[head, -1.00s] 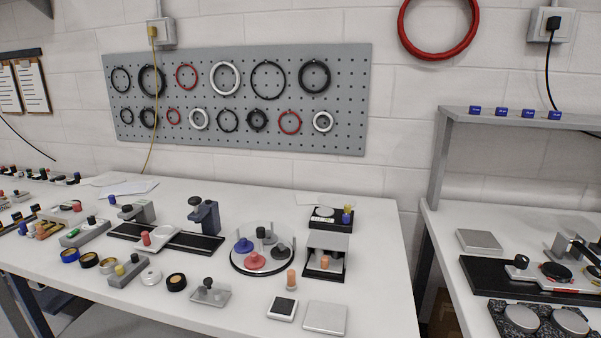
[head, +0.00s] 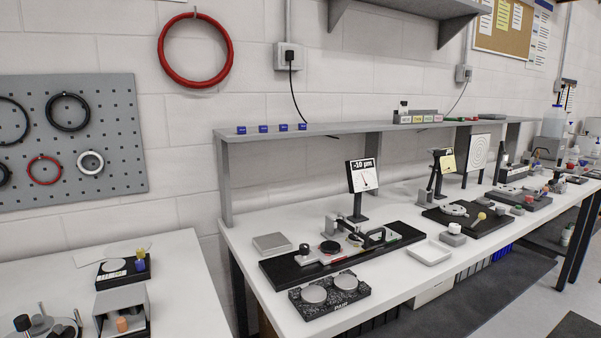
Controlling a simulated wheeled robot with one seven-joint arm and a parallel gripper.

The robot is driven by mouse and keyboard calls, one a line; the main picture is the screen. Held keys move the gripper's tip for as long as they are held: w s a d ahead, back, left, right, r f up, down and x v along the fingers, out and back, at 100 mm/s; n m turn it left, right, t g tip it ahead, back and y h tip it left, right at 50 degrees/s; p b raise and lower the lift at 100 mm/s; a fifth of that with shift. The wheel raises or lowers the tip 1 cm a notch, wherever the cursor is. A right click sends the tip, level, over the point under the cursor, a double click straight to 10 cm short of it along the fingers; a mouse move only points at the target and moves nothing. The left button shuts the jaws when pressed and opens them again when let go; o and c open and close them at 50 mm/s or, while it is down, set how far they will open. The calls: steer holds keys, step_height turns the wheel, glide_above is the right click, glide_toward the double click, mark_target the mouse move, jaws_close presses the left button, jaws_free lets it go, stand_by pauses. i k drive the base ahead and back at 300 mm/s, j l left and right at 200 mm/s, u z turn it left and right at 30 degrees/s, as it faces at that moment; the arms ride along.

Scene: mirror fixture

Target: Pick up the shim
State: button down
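I cannot pick out the shim for certain; any thin piece is too small to tell at this distance. On the right bench, a black base (head: 283,274) carries a fixture with a black round disc (head: 329,247), a clamp-like lever (head: 376,236) and a small red part. A gauge display (head: 363,176) stands behind it and reads "-10 µm". A dark speckled block (head: 333,308) marked "PAIR" in front holds two grey discs. A flat grey plate (head: 272,243) lies to the left. My gripper is not in view.
An empty-looking white tray (head: 430,252) sits right of the fixture. A raised shelf (head: 350,128) with small blue blocks (head: 263,129) runs above the bench's back. A second black base (head: 467,226) stands farther right. A gap separates the left table (head: 185,285) from this bench.

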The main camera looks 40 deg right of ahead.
mark_target(240, 130)
steer(key=i+l+z, duration=0.15)
steer(key=i+l, duration=0.15)
steer(key=i+l+z, duration=0.15)
steer(key=i+l, duration=0.15)
steer(key=i, duration=0.15)
steer(key=i+l+z, duration=0.15)
steer(key=i, duration=0.25)
